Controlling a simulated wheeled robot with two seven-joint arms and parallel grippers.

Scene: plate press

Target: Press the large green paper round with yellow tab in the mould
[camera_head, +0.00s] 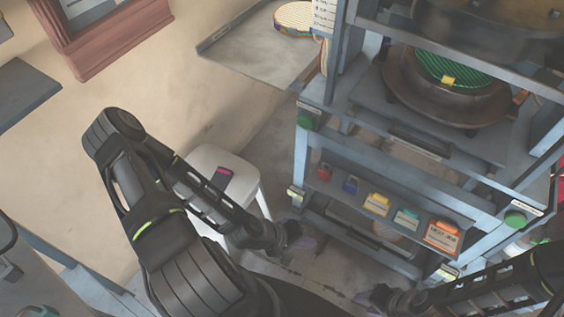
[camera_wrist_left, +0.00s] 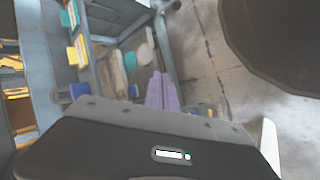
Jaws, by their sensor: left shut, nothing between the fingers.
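The green paper round (camera_head: 455,65) with its yellow tab (camera_head: 447,80) lies in the dark round mould (camera_head: 425,93) on the press bed. The dark upper plate (camera_head: 480,15) of the press hangs above it, apart from it. A green button (camera_head: 305,122) is on the press frame's left post, and another green button (camera_head: 515,218) is at its front right. My left gripper (camera_head: 292,236) is low in front of the press, left of centre; its purple fingers (camera_wrist_left: 162,90) are shut and empty in the left wrist view. My right gripper (camera_head: 378,298) is at the bottom; its fingers are unclear.
A shelf below the press bed holds red and blue padlocks (camera_head: 350,184) and several coloured tags (camera_head: 407,217). A white stool (camera_head: 208,160) with a small dark object stands left of the press. A side tray (camera_head: 250,50) bears a pale round stack (camera_head: 293,17).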

